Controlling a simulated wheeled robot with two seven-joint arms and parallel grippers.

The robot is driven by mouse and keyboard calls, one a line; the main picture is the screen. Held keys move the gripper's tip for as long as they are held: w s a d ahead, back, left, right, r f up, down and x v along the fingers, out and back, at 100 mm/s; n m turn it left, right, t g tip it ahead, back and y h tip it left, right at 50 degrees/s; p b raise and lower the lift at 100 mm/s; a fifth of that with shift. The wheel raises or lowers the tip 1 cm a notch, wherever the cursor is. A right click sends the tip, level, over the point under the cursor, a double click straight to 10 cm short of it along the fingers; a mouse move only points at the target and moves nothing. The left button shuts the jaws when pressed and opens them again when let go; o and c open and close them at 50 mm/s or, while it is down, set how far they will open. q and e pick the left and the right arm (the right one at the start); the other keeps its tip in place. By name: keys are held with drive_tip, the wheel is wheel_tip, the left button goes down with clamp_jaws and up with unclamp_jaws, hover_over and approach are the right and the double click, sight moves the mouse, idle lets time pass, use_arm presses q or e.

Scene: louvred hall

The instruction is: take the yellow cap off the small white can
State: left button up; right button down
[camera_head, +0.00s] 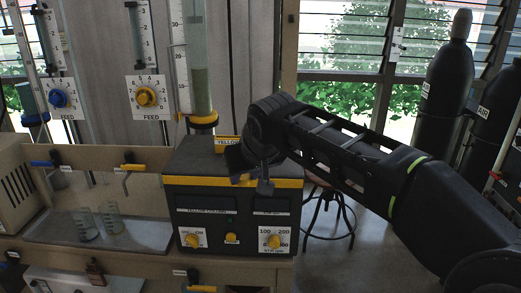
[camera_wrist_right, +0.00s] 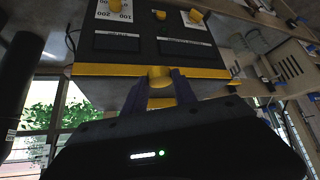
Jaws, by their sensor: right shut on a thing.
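My right gripper (camera_head: 246,170) is at the top front of the black control box, in the head view. In the right wrist view, its two dark fingers (camera_wrist_right: 160,84) are closed on either side of a round yellow cap (camera_wrist_right: 160,76). The cap sits between the fingertips, close to the yellow edge strip of the box. I cannot make out the white can; the gripper and cap hide that spot. My left gripper is in neither view.
The black control box (camera_head: 205,218) has yellow knobs and a yellow label on top. A clear column (camera_head: 200,95) stands behind it. Glass beakers (camera_head: 86,224) are in the bench tray at left. Dark gas cylinders (camera_head: 446,85) and a stool (camera_head: 330,215) are at right.

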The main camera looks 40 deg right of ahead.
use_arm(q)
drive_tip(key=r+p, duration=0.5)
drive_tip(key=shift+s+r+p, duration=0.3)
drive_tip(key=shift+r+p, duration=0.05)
use_arm(e)
drive_tip(key=w+a+f+n+y, duration=0.1)
drive_tip(key=w+a+f+n, duration=0.1)
drive_tip(key=a+f, duration=1.1)
wheel_tip(320, 180, down, 3)
drive_tip(key=shift+a+r+y, duration=0.2)
drive_tip(key=shift+a+y, duration=0.05)
drive_tip(key=shift+y, duration=0.15)
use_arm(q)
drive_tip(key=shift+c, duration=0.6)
